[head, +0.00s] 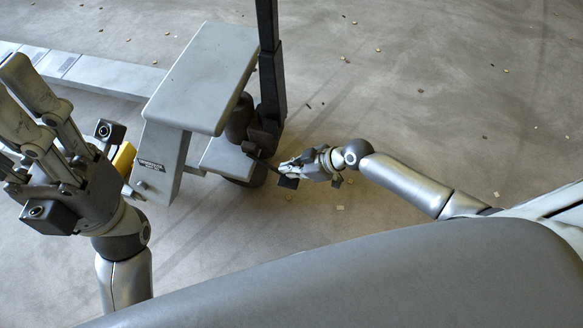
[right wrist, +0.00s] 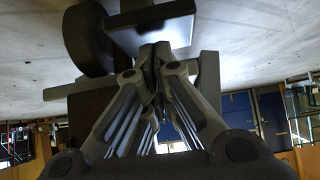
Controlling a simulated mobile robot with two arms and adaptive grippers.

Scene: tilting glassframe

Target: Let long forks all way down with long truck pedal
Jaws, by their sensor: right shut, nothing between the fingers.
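The long truck (head: 205,75) is a grey pallet truck at centre left in the head view. Its long forks (head: 95,72) run to the upper left, close to the floor. The pedal (head: 288,182) looks like a small black pad on a thin lever at the truck's right side, by the wheel. My right gripper (head: 285,167) is shut and empty beside the pedal. In the right wrist view its fingertips (right wrist: 157,55) meet just below a dark flat part; I cannot tell whether they touch it. My left gripper (head: 10,85) is raised at the left edge, fingers apart and empty.
The truck's black handle column (head: 268,65) rises beside its body. A dark wheel (right wrist: 88,38) shows close to the right fingers in the right wrist view. A yellow part (head: 124,158) shows behind my left gripper. The floor at right is open, with small scattered bits.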

